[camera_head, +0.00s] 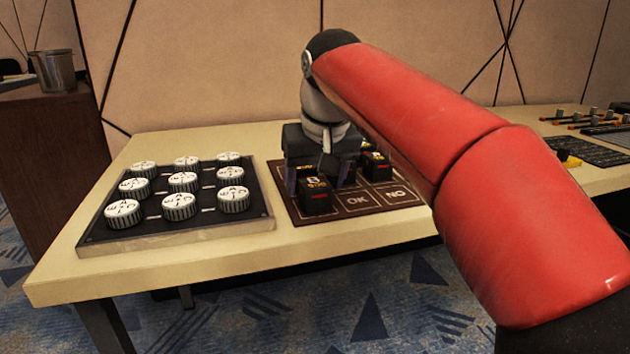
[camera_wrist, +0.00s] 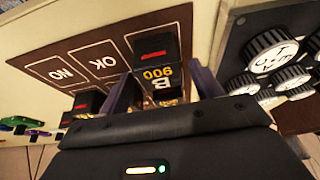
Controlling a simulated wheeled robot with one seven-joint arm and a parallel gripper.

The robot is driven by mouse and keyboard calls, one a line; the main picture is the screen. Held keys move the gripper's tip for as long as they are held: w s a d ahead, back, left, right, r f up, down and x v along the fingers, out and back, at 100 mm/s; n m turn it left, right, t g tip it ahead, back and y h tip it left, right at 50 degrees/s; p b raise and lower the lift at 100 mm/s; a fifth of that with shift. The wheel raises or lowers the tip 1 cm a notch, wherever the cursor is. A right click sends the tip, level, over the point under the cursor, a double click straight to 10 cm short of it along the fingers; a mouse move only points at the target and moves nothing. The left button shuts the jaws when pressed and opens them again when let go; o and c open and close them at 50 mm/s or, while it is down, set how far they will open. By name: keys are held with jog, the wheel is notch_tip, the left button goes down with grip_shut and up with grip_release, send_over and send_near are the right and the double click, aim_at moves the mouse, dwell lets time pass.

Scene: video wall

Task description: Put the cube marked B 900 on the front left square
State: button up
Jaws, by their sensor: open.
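The cube marked B 900 (camera_head: 316,196) is black with yellow lettering and a red bar. It stands at the front left square (camera_head: 337,212) of the brown board, left of the squares marked OK and NO. In the wrist view the cube (camera_wrist: 156,62) shows within that square's pale outline (camera_wrist: 184,12). My gripper (camera_head: 319,180) is open and sits just behind the cube in the head view. In the wrist view its two purple-grey fingers (camera_wrist: 163,88) lie on either side of the cube, with gaps visible. Whether they touch it lower down is hidden.
Another black cube (camera_head: 376,166) stands farther back on the brown board (camera_head: 418,204); my arm covers part of the board. A black panel with several white knobs (camera_head: 180,207) lies close to its left. Control consoles (camera_head: 585,150) are at the right. The table's front strip is clear.

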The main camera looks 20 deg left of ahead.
jog(key=p+v, duration=0.3)
jog(key=v, duration=0.8)
jog(key=shift+s+d+r, duration=0.1)
jog(key=shift+d, duration=0.05)
jog(key=s+d+f+m+t+h, duration=0.1)
jog(key=s+d+f+m, duration=0.15)
jog(key=d+f, duration=0.35)
jog(key=s+d+f+m, duration=0.1)
jog(key=s+d+f, duration=0.3)
jog(key=d, duration=0.4)
jog(key=s+d+f+m+t+h, duration=0.1)
jog(key=s+d+f, duration=0.2)
jog(key=d+f, duration=0.35)
jog(key=s+d+f+m, duration=0.2)
jog(key=s+d+f, duration=0.4)
jog(key=f, duration=0.3)
jog(key=shift+s+d+f, duration=0.2)
jog(key=shift+s+f, duration=0.05)
jog(key=shift+s, duration=0.3)
